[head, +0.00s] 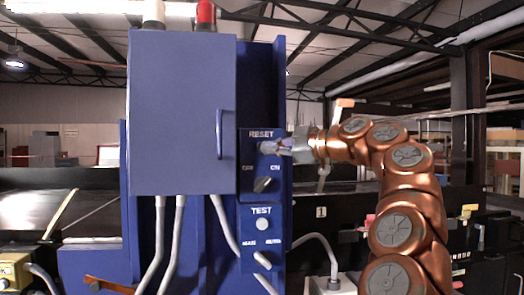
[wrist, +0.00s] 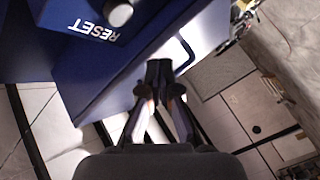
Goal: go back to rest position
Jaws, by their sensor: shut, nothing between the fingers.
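My gripper (head: 280,147) is at the end of my copper arm, in front of the upper part of the blue control panel (head: 247,190), just below the RESET label (head: 261,134). In the wrist view its dark fingers (wrist: 160,72) are together with nothing between them. There the RESET label (wrist: 93,29) appears upside down at the upper left, with a pale round button (wrist: 118,13) beside it. The fingertips look apart from that button in the wrist view. In the head view the gripper covers part of the button area, so contact cannot be told there.
A blue cabinet (head: 180,110) with a handle (head: 220,137) stands left of the panel. A dark rotary switch (head: 263,185) and a white TEST button (head: 262,224) sit lower on the panel. Grey conduits (head: 173,240) run below the cabinet. Tiled floor (wrist: 240,125) shows beneath my gripper.

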